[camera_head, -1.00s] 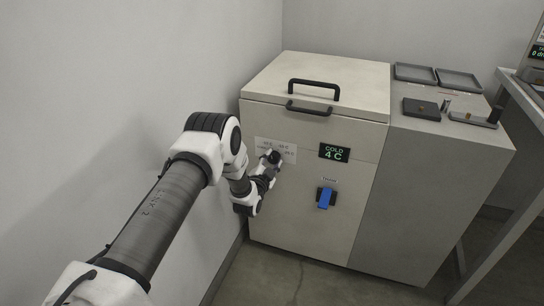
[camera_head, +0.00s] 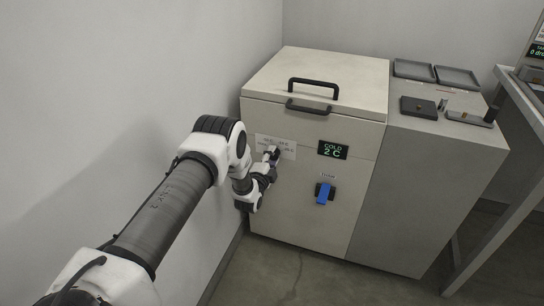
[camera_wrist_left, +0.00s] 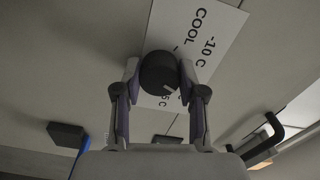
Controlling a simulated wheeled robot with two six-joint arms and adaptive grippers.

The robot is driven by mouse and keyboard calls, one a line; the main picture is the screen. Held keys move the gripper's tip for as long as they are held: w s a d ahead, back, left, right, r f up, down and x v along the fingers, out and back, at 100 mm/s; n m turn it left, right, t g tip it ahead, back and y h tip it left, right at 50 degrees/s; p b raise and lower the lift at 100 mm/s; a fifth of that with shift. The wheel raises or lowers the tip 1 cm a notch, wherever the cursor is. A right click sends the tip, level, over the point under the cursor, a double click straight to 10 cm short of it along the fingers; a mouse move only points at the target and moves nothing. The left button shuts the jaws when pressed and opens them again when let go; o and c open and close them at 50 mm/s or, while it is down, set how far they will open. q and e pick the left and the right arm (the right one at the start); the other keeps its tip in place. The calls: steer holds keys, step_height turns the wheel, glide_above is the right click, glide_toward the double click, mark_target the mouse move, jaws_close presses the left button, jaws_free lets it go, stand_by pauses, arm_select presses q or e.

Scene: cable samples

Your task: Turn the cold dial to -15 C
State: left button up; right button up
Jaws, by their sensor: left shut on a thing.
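The cold dial (camera_wrist_left: 157,70) is a round black knob with a small white mark, in front of a white label plate (camera_wrist_left: 205,35) on the cabinet's front. Printing on the plate includes "COOL" and "-10 C"; other marks are partly hidden. In the wrist view my left gripper (camera_wrist_left: 160,75) is shut on the dial, one finger on each side. In the head view the left gripper (camera_head: 272,153) is at the label plate (camera_head: 288,149) and mostly hides the dial. The green display (camera_head: 332,150) reads "COLD 2 C". My right gripper is not in view.
The cream cabinet (camera_head: 305,215) has a lid with black handles (camera_head: 313,85). A blue lever (camera_head: 325,194) is on its front, right of the dial. A wall (camera_head: 120,90) stands close on the left. Grey trays (camera_head: 414,69) lie on the grey unit at right.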

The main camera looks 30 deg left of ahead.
arm_select(q)
steer(key=o, duration=1.1)
steer(key=shift+o, duration=0.2)
steer(key=v, duration=1.2)
steer(key=shift+w+d, duration=0.1)
steer(key=shift+d, duration=0.05)
